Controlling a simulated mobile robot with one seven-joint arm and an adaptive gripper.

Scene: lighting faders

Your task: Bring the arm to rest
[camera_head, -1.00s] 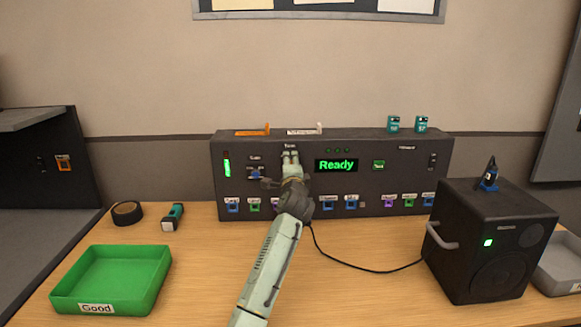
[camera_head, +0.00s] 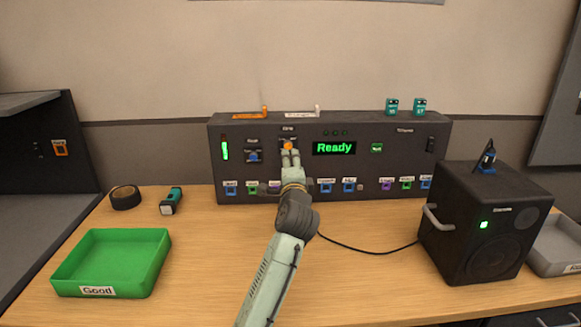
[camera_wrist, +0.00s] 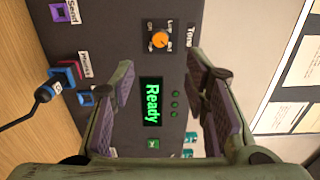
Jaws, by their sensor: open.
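My gripper (camera_head: 291,158) is in front of the dark panel (camera_head: 350,205), just below an orange knob (camera_head: 288,146). In the wrist view its two fingers (camera_wrist: 165,85) are spread apart with nothing between them. The orange knob (camera_wrist: 160,39) shows there beyond the fingertips, under the word "Tone", and looks apart from them. The green "Ready" display (camera_wrist: 152,101) is lit between the fingers. My arm reaches up from the bottom of the head view and hides part of the panel's lower row of sockets.
A black speaker (camera_head: 460,225) with a green light stands at the right, with a cable running to the panel. A green tray (camera_head: 150,275) marked "Good", a tape roll (camera_head: 125,197) and a teal-and-black tool (camera_head: 171,201) lie at the left. The table's front middle is clear.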

